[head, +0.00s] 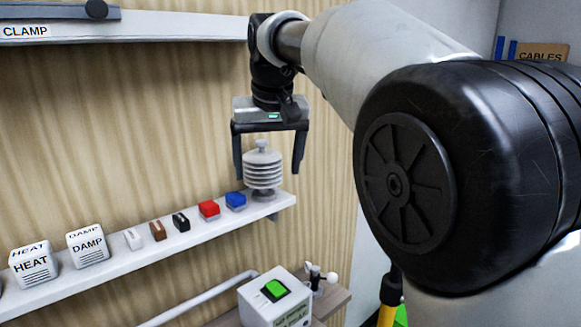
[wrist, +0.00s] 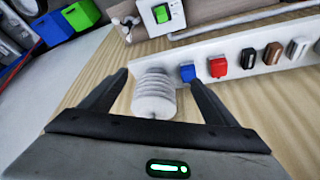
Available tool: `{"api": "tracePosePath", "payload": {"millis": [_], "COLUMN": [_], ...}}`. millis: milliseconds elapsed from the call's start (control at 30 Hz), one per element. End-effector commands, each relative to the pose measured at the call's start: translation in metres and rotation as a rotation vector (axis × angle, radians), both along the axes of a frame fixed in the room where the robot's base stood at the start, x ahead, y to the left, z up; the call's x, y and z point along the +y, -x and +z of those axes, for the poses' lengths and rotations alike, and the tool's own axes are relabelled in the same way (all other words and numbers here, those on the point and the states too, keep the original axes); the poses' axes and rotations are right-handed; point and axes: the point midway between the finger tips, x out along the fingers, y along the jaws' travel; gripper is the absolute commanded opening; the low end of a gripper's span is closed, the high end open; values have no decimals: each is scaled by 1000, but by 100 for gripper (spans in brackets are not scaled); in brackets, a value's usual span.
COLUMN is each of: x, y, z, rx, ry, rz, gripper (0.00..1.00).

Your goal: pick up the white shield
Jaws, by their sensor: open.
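The white shield (head: 263,171) is a ribbed, stacked-disc piece with a small knob on top. It stands upright at the right end of a narrow white wall shelf (head: 150,249). My gripper (head: 268,169) is open and points down from above, with one finger on each side of the shield in the head view. In the wrist view the shield (wrist: 155,95) shows between the two fingers (wrist: 158,82), nearer the left one. I cannot tell whether either finger touches it.
A blue block (head: 235,201) sits close left of the shield, then a red block (head: 208,210), small black, brown and white pieces, and DAMP (head: 88,246) and HEAT (head: 34,265) cubes. Below is a white box with a green switch (head: 275,290). A CLAMP rail (head: 130,27) runs above.

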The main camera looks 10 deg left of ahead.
Motion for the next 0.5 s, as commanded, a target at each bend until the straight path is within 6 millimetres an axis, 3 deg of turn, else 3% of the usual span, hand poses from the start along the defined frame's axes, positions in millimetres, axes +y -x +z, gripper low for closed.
{"api": "tracePosePath", "payload": {"millis": [300, 500], "x": [23, 28], "y": [-62, -76], "z": [3, 1], "rx": [1, 1], "ry": [1, 1], "rz": [-3, -2], "gripper": [82, 82]}}
